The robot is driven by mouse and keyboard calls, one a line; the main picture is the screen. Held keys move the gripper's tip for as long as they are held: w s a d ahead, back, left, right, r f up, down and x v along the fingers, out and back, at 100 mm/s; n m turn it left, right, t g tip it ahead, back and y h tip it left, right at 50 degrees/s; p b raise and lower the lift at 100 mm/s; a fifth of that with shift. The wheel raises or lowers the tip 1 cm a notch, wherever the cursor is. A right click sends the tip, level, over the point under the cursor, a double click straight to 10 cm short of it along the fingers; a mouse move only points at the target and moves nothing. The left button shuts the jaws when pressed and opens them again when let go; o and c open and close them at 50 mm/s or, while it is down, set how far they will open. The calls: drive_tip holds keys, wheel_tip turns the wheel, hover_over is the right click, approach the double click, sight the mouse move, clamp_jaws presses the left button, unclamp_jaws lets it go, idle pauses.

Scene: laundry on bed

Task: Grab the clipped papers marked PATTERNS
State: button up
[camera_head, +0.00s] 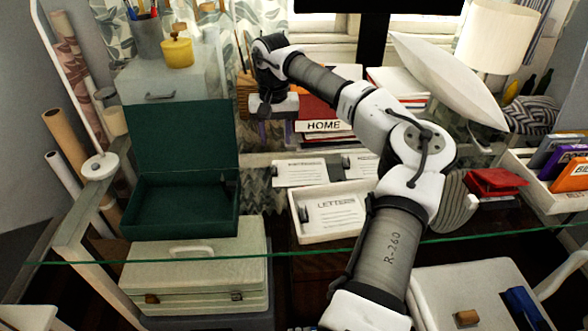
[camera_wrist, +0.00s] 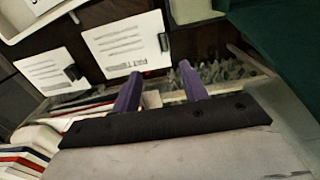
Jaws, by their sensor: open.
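The clipped papers marked PATTERNS (camera_head: 298,173) are a flat white stack on a shelf behind the LETTERS tray in the head view. In the wrist view the papers (camera_wrist: 125,42) lie just beyond my fingertips, with partly readable PATTERNS lettering and a black clip on the right edge. A second clipped white sheet (camera_head: 362,166) lies beside them; it also shows in the wrist view (camera_wrist: 45,70). My gripper (camera_head: 268,134) points down behind the papers, near the green box. Its purple fingers (camera_wrist: 158,72) are open, empty and apart from the papers.
An open green box (camera_head: 185,205) stands left of the papers. A white tray (camera_head: 305,235) holds LETTERS papers in front. Books marked HOME (camera_head: 323,126) stand behind, right of my gripper. A glass edge (camera_head: 300,252) crosses the foreground.

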sight(274, 171)
wheel_tip(274, 171, down, 3)
drive_tip(key=shift+f, duration=0.2)
drive_tip(key=shift+s+a+f+p, duration=0.15)
drive_tip(key=shift+f+p, duration=0.2)
drive_tip(key=shift+f, duration=0.55)
drive_tip(key=shift+s+a+f+p, duration=0.1)
drive_tip(key=shift+f+p, duration=0.2)
drive_tip(key=shift+f, duration=0.65)
drive_tip(key=shift+s+a+f+p, duration=0.15)
drive_tip(key=shift+f+p, duration=0.2)
drive_tip(key=shift+f, duration=0.55)
clamp_jaws()
